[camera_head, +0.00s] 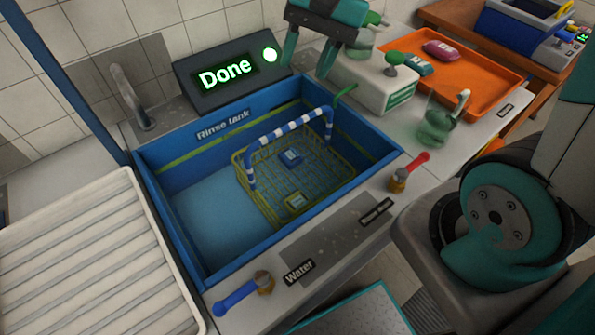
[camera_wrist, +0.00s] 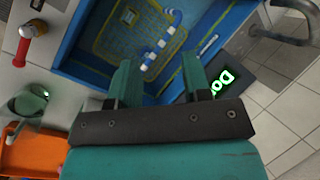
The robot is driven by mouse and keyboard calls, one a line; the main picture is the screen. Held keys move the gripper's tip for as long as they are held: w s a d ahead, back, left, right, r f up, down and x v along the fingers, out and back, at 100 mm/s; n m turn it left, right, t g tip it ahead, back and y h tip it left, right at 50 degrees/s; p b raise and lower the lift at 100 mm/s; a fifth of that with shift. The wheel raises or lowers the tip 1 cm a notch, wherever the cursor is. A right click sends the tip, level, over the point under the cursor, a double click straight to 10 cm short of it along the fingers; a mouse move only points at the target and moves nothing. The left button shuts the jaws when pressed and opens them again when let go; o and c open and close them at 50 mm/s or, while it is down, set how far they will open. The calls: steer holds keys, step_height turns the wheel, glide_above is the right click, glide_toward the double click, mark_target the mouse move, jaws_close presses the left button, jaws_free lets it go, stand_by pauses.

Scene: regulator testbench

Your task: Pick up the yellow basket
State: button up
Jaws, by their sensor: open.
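The yellow wire basket (camera_head: 262,207) sits inside the blue rinse tank (camera_head: 187,275), in its right half. Its blue-and-white striped handle (camera_head: 290,127) arches up over it. Two small blocks, one blue (camera_head: 290,157) and one yellowish (camera_head: 297,202), lie in the basket. My gripper (camera_head: 313,55) is open and empty, above the back right of the tank, apart from the basket. In the wrist view, my gripper's two teal fingers (camera_wrist: 160,80) point toward the tank, and the striped handle (camera_wrist: 160,48) shows just beyond them. The basket's mesh (camera_wrist: 125,42) is partly cut off at the top.
A display reading "Done" (camera_head: 228,75) stands behind the tank, beside a grey tap (camera_head: 133,98). A white dispenser box (camera_head: 372,82), a glass flask (camera_head: 437,122) and an orange tray (camera_head: 478,98) stand to the right. Red (camera_head: 408,172) and blue (camera_head: 243,292) valve handles line the front. A ribbed white drainboard (camera_head: 85,262) is at left.

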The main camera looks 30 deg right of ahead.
steer(key=w+d+f+m+y, duration=0.1)
steer(key=w+d+f+m, duration=0.3)
steer(key=w+d+m, duration=0.5)
steer(key=m, duration=0.2)
glide_toward(293, 123)
steer(key=b+x, duration=0.1)
steer(key=x, duration=0.4)
steer(key=shift+w+d+f, duration=0.15)
steer(key=shift+f, duration=0.1)
steer(key=x, duration=0.4)
steer(key=shift+a+f, duration=0.25)
steer(key=shift+a, duration=0.1)
steer(key=shift+s+a+f, duration=0.2)
steer(key=shift+s+f, duration=0.05)
steer(key=shift+f, duration=0.15)
steer(key=shift+f+p, duration=0.25)
steer(key=shift+p, duration=0.1)
jaws_close()
